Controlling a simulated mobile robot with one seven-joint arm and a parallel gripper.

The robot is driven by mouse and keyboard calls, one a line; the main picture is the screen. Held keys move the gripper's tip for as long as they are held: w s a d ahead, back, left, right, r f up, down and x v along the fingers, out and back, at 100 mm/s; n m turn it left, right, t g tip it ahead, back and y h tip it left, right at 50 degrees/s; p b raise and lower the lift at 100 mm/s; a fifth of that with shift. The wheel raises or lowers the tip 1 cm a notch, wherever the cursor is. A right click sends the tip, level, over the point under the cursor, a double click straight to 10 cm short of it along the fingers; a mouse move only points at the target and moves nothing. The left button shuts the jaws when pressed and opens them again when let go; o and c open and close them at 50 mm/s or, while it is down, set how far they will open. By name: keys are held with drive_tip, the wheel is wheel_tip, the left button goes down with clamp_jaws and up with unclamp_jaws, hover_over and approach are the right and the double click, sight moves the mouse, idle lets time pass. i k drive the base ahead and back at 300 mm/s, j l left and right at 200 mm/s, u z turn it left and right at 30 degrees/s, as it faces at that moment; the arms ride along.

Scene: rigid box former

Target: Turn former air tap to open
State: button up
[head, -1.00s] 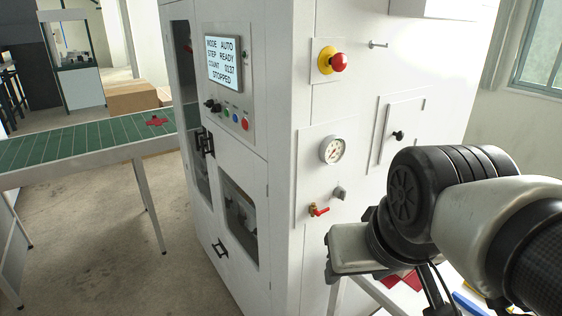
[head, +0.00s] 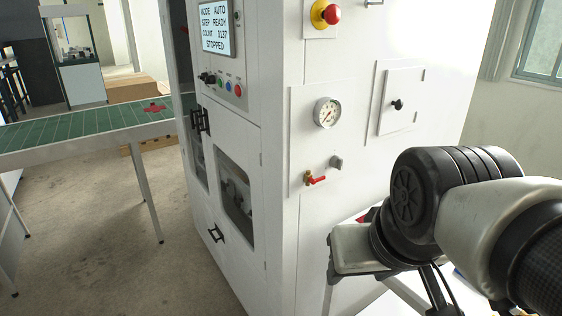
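The former's air tap (head: 314,180) is on the white side panel of the box former, below the pressure gauge (head: 327,112). It has a small brass body and a red lever that points to the right, about level. The gauge has a white dial; its reading is too small to tell. My arm reaches in from the right, its wrist part to the right of the tap and lower in the picture, apart from it. No gripper fingers can be made out. Nothing covers the tap.
The box former (head: 275,200) has a status screen (head: 215,27) reading STOPPED. A red emergency button (head: 332,15), a grey fitting (head: 336,162) and a small door with a black knob (head: 397,105) are near the tap. A green conveyor (head: 80,133) stands left.

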sight(311, 180)
drive_tip(key=j+z, duration=0.35)
drive_tip(key=j, duration=0.2)
drive_tip(key=j+z, duration=0.4)
drive_tip(key=j, duration=0.2)
drive_tip(key=l+z, duration=0.25)
drive_tip(key=z, duration=0.15)
drive_tip(key=j+u, duration=0.35)
